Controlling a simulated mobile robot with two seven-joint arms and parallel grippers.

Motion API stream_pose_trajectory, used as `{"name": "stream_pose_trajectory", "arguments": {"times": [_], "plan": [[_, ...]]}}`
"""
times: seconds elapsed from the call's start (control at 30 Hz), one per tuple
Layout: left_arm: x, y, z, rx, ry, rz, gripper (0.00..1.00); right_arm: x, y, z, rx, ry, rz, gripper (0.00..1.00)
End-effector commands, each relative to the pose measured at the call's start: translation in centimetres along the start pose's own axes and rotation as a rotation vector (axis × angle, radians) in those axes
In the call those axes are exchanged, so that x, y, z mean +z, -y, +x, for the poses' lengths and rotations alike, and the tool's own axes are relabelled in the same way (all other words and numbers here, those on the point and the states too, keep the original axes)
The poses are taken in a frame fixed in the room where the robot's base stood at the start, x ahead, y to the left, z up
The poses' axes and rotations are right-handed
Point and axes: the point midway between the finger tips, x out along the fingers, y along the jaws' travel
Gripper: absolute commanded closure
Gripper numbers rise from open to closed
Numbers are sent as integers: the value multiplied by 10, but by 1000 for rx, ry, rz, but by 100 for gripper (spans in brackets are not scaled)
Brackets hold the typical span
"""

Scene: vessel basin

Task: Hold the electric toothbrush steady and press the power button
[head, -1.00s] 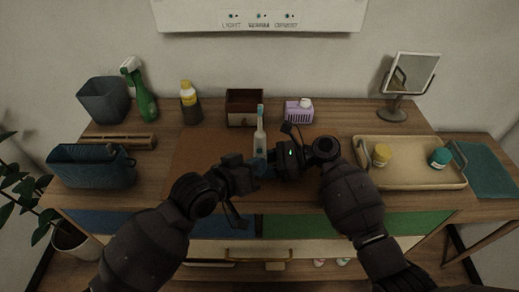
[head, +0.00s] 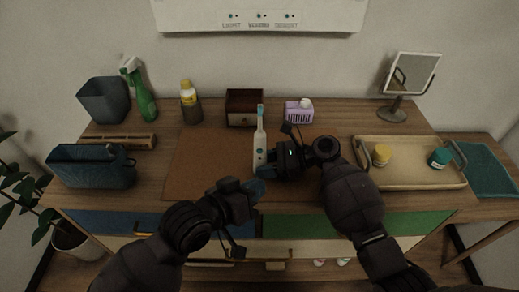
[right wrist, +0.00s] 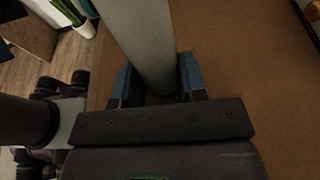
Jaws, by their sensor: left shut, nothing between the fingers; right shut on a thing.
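The electric toothbrush (head: 259,140) stands upright over the brown mat, white with a teal-and-white head and a small dark spot on its front. My right gripper (head: 265,171) is shut on its lower body from the right. In the right wrist view, the blue fingers (right wrist: 158,80) sit on either side of the pale handle (right wrist: 140,35). My left gripper (head: 256,188) is shut and empty, below and in front of the toothbrush, apart from its button area. The toothbrush's base is partly hidden by the grippers.
The brown mat (head: 200,165) lies mid-table. A tan tray (head: 400,180) with yellow and teal jars is at right. A blue basket (head: 90,168) is at left. A purple container (head: 298,112), wooden box (head: 243,108) and bottles line the back.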

Motion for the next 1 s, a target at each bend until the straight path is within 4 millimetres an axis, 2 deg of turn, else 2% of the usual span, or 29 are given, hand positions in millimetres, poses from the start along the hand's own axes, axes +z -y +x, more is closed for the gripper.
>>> {"name": "stream_pose_trajectory", "arguments": {"times": [0.23, 0.27, 0.43, 0.77, 0.87, 1.0], "plan": [[0, 0, 0, 0, 0, 0, 100, 0, 0, 0, 0, 0, 0, 75], [0, 0, 0, 0, 0, 0, 100, 0, 0, 0, 0, 0, 0, 58], [0, 0, 0, 0, 0, 0, 100, 0, 0, 0, 0, 0, 0, 32], [0, 0, 0, 0, 0, 0, 100, 0, 0, -2, 0, 0, 0, 32], [0, 0, 0, 0, 0, 0, 100, 0, 0, -10, -2, -2, -1, 32], [0, 0, 0, 0, 0, 0, 100, -1, 0, -32, -2, -2, -1, 32]]}}
